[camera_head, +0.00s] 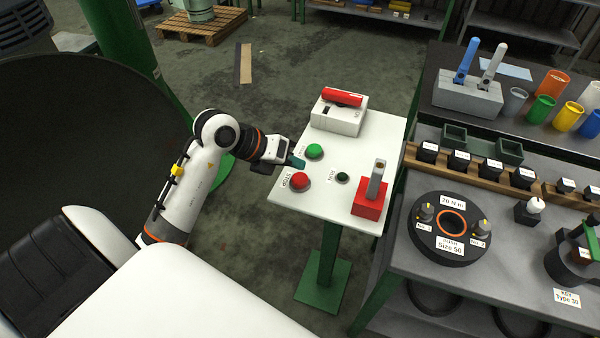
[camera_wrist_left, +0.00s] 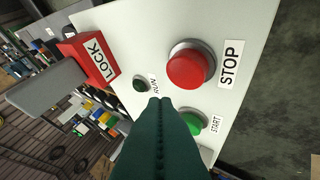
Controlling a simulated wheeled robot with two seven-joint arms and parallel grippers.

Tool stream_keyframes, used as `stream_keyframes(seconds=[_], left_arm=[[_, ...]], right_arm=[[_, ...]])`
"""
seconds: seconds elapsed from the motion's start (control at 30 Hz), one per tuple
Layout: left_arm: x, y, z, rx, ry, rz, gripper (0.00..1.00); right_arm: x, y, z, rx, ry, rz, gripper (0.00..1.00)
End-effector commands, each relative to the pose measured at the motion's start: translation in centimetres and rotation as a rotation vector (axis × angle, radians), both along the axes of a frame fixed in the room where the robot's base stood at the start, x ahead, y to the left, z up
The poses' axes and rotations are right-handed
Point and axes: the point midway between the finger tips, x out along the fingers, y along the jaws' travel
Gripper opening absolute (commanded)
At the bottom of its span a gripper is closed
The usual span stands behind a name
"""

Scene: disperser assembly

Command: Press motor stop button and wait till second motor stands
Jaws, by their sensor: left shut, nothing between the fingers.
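The red STOP button (camera_head: 300,181) sits on the front left of the white control panel (camera_head: 345,200), beside its STOP label. It also shows in the left wrist view (camera_wrist_left: 188,68). The green START button (camera_head: 314,151) is behind it and is partly covered by my finger in the left wrist view (camera_wrist_left: 193,122). A small dark RUN indicator (camera_head: 342,177) is to the right. My left gripper (camera_head: 297,162) is shut and empty, above the panel's left side near the START and STOP buttons, and appears apart from the red button. My right gripper is not in view. I see no motor clearly.
A red LOCK block (camera_head: 368,204) with a grey lever stands on the panel's right. A white box with a red handle (camera_head: 340,112) is at its back. A grey workbench (camera_head: 490,270) with a round dark fixture is to the right. Open floor lies behind the panel.

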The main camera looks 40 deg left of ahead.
Motion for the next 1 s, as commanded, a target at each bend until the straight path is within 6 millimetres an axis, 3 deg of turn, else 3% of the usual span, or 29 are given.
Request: stream_keyframes(seconds=[0.03,0.3,1.0], left_arm=[[0.0,0.0,1.1,0.002,-0.001,0.0,0.0],[0.0,0.0,3.5,0.001,-0.001,0.0,0.0],[0.0,0.0,3.5,0.0,0.0,0.0,0.0]], right_arm=[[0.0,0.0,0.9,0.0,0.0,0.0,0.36],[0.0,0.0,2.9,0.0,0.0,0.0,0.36],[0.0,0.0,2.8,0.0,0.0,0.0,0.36]])
